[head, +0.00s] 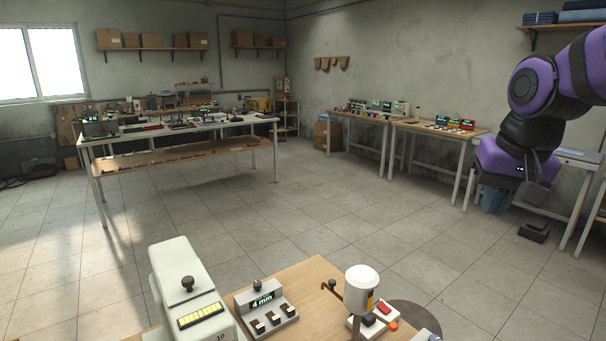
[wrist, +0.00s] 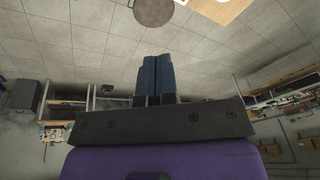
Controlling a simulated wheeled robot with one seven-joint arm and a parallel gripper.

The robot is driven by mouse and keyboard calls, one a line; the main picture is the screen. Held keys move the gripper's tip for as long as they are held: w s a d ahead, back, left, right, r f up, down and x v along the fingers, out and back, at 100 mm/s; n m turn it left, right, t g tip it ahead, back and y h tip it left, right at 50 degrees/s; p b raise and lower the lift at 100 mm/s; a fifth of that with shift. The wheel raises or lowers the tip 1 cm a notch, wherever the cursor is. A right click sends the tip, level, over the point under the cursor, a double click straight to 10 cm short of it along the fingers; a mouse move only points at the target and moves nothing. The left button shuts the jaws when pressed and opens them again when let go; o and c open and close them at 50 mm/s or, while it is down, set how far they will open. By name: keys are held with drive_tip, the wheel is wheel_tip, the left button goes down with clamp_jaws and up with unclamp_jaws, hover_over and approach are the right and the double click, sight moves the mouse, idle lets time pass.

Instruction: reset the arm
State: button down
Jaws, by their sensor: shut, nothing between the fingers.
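My arm is purple and black and comes in from the right edge of the head view, bent downward. My gripper (head: 496,203) hangs at its end with blue fingers pointing down, in front of the right-hand benches. In the wrist view my gripper (wrist: 155,62) shows its two blue fingers side by side and closed together. Nothing is held between them. The fingertips point toward open floor and touch nothing that I can see.
A wooden table (head: 307,276) in front holds a white machine (head: 187,290), a grey "4 mm" box (head: 266,309) and a white-capped device (head: 361,290). A long workbench (head: 180,130) stands back left. Benches (head: 440,130) line the right wall. The tiled floor (head: 330,205) between is clear.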

drive_tip(key=s+n+t, duration=0.2)
drive_tip(key=s+n, duration=0.1)
drive_tip(key=s, duration=1)
drive_tip(key=shift+d+r, duration=0.3)
drive_tip(key=shift+d, duration=0.05)
drive_tip(key=shift+w, duration=0.1)
idle(0.9)
